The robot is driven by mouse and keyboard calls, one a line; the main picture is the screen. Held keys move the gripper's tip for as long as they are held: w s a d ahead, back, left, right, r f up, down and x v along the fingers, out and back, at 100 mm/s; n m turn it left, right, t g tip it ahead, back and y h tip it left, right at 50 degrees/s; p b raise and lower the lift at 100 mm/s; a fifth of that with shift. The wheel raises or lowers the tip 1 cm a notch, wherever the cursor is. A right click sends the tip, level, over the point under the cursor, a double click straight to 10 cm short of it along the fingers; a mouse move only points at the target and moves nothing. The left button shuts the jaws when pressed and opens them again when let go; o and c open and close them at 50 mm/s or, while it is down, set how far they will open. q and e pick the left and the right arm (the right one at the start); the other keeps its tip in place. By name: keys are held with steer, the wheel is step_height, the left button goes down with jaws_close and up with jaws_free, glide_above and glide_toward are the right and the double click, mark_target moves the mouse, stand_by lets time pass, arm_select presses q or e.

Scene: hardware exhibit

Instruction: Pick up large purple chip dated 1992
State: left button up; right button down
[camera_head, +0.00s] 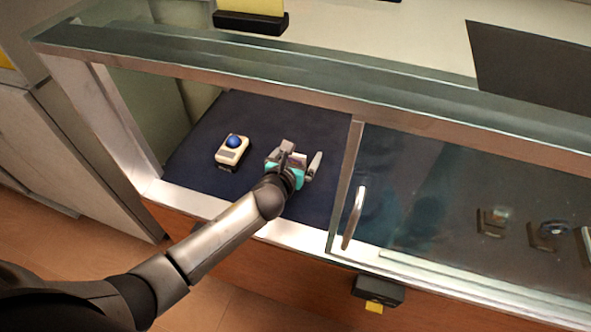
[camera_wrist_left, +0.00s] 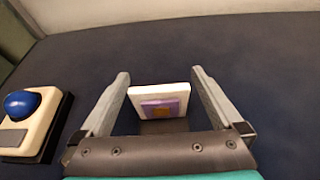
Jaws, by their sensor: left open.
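A purple square chip (camera_wrist_left: 152,107) with an orange-brown centre is mounted on a white plate (camera_wrist_left: 178,93) that stands tilted on a dark base on the navy case floor. No date is legible. My left gripper (camera_head: 301,155) is inside the display case, reaching through its open left section. In the left wrist view the left gripper (camera_wrist_left: 160,76) is open, its two fingers on either side of the white plate, with small gaps showing. In the head view the chip is mostly hidden by the gripper and cannot be made out clearly. My right gripper is not in view.
A beige trackball device with a blue ball (camera_head: 232,149) sits left of the gripper; its blue ball (camera_wrist_left: 21,104) also shows in the wrist view. A glass door with a metal handle (camera_head: 354,218) stands at right. The metal top rail (camera_head: 250,85) runs above the opening.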

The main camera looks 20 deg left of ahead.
arm_select(q)
steer(key=shift+w, duration=0.15)
steer(key=c, duration=1.5)
